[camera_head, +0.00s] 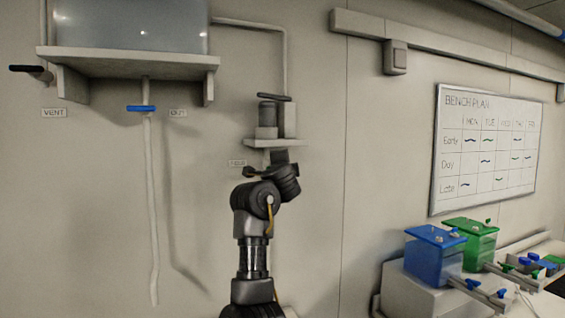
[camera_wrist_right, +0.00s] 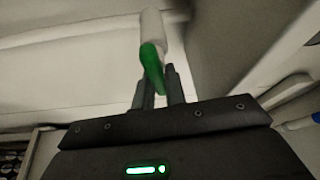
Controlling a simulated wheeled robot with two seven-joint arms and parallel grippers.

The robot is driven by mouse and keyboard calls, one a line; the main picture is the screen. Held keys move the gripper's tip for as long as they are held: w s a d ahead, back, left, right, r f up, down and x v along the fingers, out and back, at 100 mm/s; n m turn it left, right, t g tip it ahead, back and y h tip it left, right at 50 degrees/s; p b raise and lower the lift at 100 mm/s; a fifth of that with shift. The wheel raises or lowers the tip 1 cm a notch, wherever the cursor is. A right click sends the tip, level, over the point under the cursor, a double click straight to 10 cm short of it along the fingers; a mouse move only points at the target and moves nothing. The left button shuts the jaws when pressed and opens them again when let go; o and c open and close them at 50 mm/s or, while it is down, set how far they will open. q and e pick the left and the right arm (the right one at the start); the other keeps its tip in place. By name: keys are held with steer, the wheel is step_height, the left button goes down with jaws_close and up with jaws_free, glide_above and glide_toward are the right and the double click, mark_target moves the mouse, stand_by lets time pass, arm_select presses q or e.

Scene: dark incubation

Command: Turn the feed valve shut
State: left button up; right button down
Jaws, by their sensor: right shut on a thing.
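In the right wrist view, a green handle (camera_wrist_right: 150,56) hangs from a pale pipe end (camera_wrist_right: 152,22). My right gripper (camera_wrist_right: 160,82) is shut on the lower part of the green handle. In the head view, my right arm (camera_head: 262,200) reaches up to the wall just below a small shelf (camera_head: 272,143). My left gripper is not in view.
A tank (camera_head: 130,25) stands on a wall shelf (camera_head: 135,60), with a blue valve handle (camera_head: 141,108) by the OUT label and a dark VENT lever (camera_head: 27,69). A dark-topped device (camera_head: 267,113) stands above my wrist. Blue (camera_head: 432,262) and green boxes (camera_head: 470,245) stand lower right.

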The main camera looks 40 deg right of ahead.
steer(key=shift+f+m+g, duration=0.15)
steer(key=shift+m+g, duration=0.15)
steer(key=shift+m, duration=0.5)
steer(key=c, duration=1.4)
jaws_free()
steer(key=shift+c, duration=0.2)
steer(key=b+v, duration=0.3)
steer(key=v, duration=0.7)
steer(key=shift+s+a+b, duration=0.2)
steer(key=shift+s+b, duration=0.2)
